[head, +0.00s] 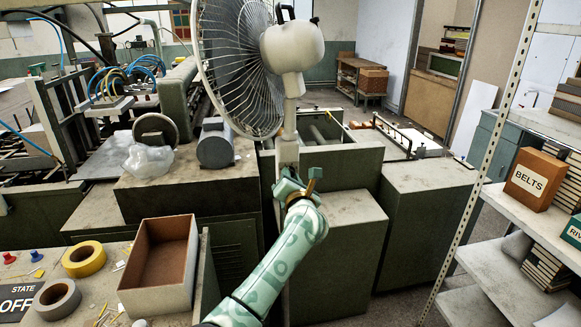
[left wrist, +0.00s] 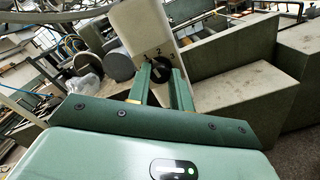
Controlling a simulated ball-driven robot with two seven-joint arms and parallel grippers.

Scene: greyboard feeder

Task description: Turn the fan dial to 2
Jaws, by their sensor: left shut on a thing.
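The white fan (head: 292,46) stands on a pale post, with its wire cage facing left. In the left wrist view the post (left wrist: 140,28) carries a round black fan dial (left wrist: 160,68) with the marks 2 and 3 legible near its upper edge. My left gripper (head: 297,184) is at the post in the head view, and its fingers hide the dial there. In the left wrist view my left gripper (left wrist: 161,74) has its two green fingers on either side of the dial's knob, shut on it. I cannot tell which number the knob points to. My right gripper is not in view.
An open brown-lined box (head: 139,300), a yellow tape roll (head: 83,259) and a grey tape roll (head: 57,299) lie on the bench at lower left. Grey-green machine blocks (head: 428,182) surround the fan post. A shelf with a BELTS box (head: 537,178) stands at right.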

